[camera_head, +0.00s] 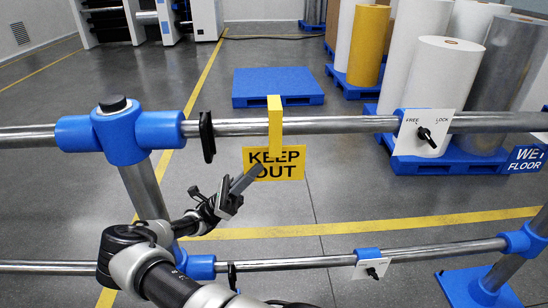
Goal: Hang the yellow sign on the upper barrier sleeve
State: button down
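The yellow KEEP OUT sign (290,171) hangs facing me below the upper rail. Its yellow strap (275,125) crosses in front of the rail and rises a little above it; I cannot tell whether it hooks over the back. My gripper (246,183) is at the sign's lower left, one finger overlapping it in the picture. Contact and finger gap are unclear. A blue sleeve (399,113) on the upper rail, right of the strap, carries a white FREE/LOCK plate (405,140) with a black knob (425,134).
The upper rail (340,124) joins a blue post fitting (122,130) at left. A black ring (207,137) hangs on it. The lower rail (310,262) carries another sleeve (367,254) with a plate. Behind are a blue pallet (277,88) and large rolls (432,85). A blue WET FLOOR sign (527,159) is at right.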

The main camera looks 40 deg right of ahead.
jog(key=s+a+p, duration=0.3)
jog(key=s+a, duration=0.2)
jog(key=s, duration=0.1)
jog(key=shift+s, duration=0.25)
dwell(0.7)
dwell(0.3)
